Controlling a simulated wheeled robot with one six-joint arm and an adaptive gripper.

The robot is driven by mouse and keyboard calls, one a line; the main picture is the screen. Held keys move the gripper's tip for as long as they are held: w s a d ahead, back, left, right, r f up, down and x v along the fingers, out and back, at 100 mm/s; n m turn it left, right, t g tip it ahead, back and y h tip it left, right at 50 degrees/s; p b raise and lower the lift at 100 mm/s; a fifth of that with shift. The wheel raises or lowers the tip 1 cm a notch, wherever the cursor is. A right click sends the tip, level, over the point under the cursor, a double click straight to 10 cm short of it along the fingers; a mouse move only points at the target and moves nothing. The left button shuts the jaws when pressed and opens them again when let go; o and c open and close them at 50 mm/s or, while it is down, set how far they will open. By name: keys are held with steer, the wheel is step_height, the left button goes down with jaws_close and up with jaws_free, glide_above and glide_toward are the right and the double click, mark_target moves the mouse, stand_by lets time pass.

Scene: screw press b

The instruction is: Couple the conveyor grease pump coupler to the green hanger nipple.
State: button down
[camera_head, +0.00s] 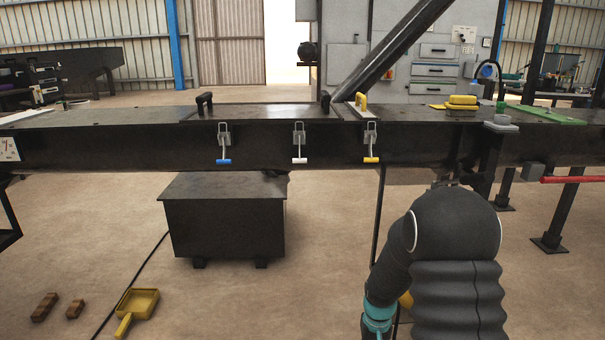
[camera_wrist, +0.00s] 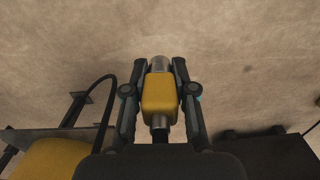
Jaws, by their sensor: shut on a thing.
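In the wrist view my gripper (camera_wrist: 161,72) is shut on the coupler (camera_wrist: 160,95), which has a yellow body and a grey metal nose. The nose points away from my wrist, over bare floor, and touches nothing that I can see. I cannot make out a green hanger nipple in either view. The long dark conveyor trough (camera_head: 80,143) crosses the head view.
Handles tipped blue (camera_head: 223,161), white (camera_head: 299,160) and yellow (camera_head: 371,159) hang on the trough's front. A dark lidded box (camera_head: 227,226) stands below it. A yellow dustpan (camera_head: 138,303) lies front left. In the wrist view a black hose (camera_wrist: 106,82) curves left of my gripper.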

steer(key=shift+s+a+f+n, duration=0.15)
steer(key=shift+a+f, duration=0.15)
steer(key=shift+a, duration=0.3)
steer(key=shift+s+a+f+n, duration=0.15)
steer(key=shift+a+f, duration=0.15)
steer(key=shift+a, duration=0.3)
